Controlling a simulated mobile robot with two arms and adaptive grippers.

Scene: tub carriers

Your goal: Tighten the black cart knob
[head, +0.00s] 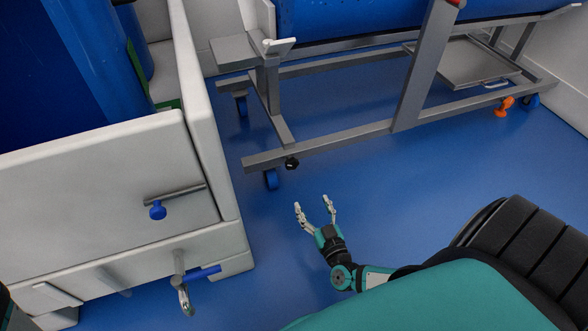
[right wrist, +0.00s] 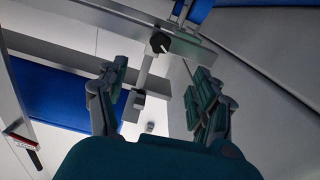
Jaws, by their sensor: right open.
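The black cart knob (head: 291,163) sits low on the grey metal frame of the cart (head: 330,137), near its front left corner and a blue caster. My right gripper (head: 313,203) is open and empty, apart from the knob and a little below and right of it in the head view. In the right wrist view the knob (right wrist: 160,42) shows beyond the two spread fingers of my right gripper (right wrist: 160,75), roughly centred between them. Nothing is between the fingers. My left gripper is not in view.
A pale carrier (head: 110,185) with a blue tub stands at the left; a blue-knobbed handle (head: 158,211) and a blue lever (head: 203,272) stick out from it. Blue floor (head: 400,175) around my right gripper is clear.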

